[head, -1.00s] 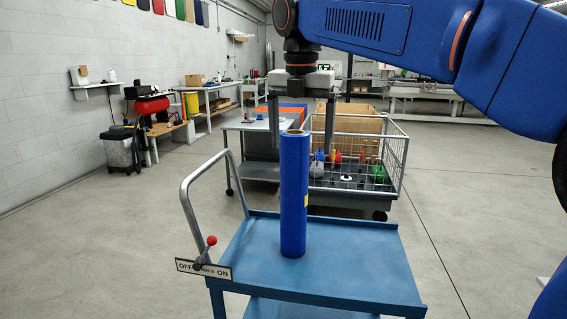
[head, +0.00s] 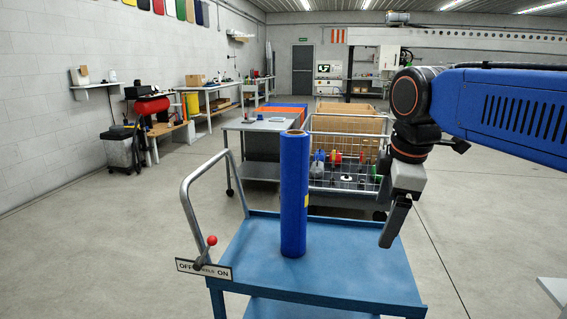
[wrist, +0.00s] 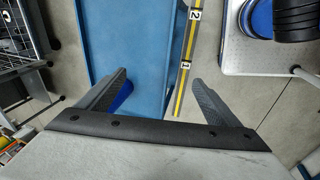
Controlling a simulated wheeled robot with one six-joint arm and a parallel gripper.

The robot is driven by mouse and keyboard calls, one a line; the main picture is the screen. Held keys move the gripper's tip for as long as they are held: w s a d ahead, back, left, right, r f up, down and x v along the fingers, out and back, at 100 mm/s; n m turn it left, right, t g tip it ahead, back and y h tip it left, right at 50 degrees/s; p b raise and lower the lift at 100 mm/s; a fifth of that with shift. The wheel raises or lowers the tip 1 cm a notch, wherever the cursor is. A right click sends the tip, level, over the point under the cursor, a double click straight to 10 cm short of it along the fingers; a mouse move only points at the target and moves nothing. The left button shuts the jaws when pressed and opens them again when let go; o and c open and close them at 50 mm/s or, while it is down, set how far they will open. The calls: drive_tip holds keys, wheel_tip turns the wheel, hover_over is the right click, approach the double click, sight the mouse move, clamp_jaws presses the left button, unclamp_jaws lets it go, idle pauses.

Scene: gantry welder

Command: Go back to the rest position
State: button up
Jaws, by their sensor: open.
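My gripper (head: 392,226) is at the right in the head view, above the right side of the blue cart, pointing down. It is empty. In the wrist view my gripper (wrist: 165,92) shows two dark fingers spread wide apart with nothing between them. A tall blue roll (head: 294,195) stands upright on the top shelf of the blue cart (head: 350,270), to the left of my gripper and apart from it. In the wrist view a small bit of blue (wrist: 122,97) shows beside the left finger.
The cart has a grey push handle (head: 187,190) and an OFF/ON sign with a red-knobbed lever (head: 211,241). A wire-sided cart (head: 345,125) and a grey table (head: 262,125) stand behind. A yellow measuring strip (wrist: 185,70) lies on the floor.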

drive_tip(key=s+d+f+m+t, duration=0.1)
drive_tip(key=s+d+f+m, duration=0.3)
drive_tip(key=f, duration=0.5)
drive_tip(key=s+d+f+m, duration=0.4)
drive_tip(key=s+f+m, duration=0.5)
drive_tip(key=m, duration=0.2)
drive_tip(key=shift+s+t, duration=0.25)
drive_tip(key=shift+t, duration=0.15)
